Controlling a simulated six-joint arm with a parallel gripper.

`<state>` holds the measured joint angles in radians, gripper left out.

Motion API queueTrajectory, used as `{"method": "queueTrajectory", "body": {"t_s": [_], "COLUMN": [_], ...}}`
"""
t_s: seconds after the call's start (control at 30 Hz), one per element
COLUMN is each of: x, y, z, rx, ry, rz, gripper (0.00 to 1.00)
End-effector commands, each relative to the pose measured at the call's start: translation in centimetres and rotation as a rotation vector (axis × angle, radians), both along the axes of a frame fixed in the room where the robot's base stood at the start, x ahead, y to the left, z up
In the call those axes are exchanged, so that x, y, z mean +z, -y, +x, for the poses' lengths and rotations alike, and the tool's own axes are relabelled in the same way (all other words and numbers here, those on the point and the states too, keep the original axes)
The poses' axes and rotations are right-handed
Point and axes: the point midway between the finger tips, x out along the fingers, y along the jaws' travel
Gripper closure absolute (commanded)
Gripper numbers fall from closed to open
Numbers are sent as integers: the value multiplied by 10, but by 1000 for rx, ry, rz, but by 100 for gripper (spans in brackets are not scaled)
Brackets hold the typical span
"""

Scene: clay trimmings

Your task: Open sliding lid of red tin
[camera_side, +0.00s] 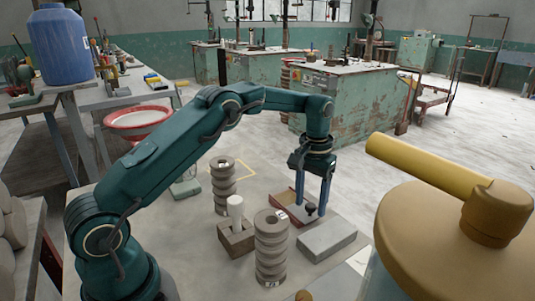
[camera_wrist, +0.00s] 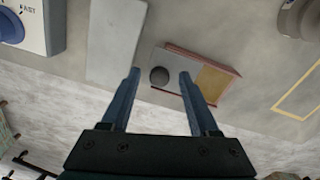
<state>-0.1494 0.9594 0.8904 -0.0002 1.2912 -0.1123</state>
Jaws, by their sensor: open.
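The red tin (camera_side: 281,203) lies on the grey table, below and left of my gripper in the side view. In the wrist view the tin (camera_wrist: 227,96) shows red walls and a tan area at its right part. Its grey lid (camera_wrist: 172,60) covers the left part and appears to stick out past the tin's left end. A dark round knob (camera_wrist: 159,76) sits on the lid; it also shows in the side view (camera_side: 309,208). My gripper (camera_wrist: 159,74) is open, pointing down, with one finger on each side of the knob and gaps visible in the wrist view.
A flat grey slab (camera_side: 327,239) lies close beside the tin. Two stacks of grey rings (camera_side: 270,256) (camera_side: 222,190) and a wooden block (camera_side: 236,243) with a white cylinder stand left of it. A yellow outline (camera_wrist: 285,110) marks bare table.

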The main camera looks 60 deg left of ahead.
Motion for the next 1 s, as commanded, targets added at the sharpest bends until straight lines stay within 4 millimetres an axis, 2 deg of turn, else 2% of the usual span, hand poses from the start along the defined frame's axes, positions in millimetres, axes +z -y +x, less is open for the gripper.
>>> {"method": "queueTrajectory", "body": {"t_s": [0.17, 0.33, 0.8, 0.87, 1.0], "x": [26, 41, 50, 59, 100], "y": [0, 0, 1, 2, 8], "z": [1, 1, 1, 2, 0], "rx": [0, 0, -3, -6, -20], "ry": [7, 5, 8, 32, 110], "rz": [1, 0, 1, 4, 15], "gripper": [39, 39, 39, 39, 39]}}
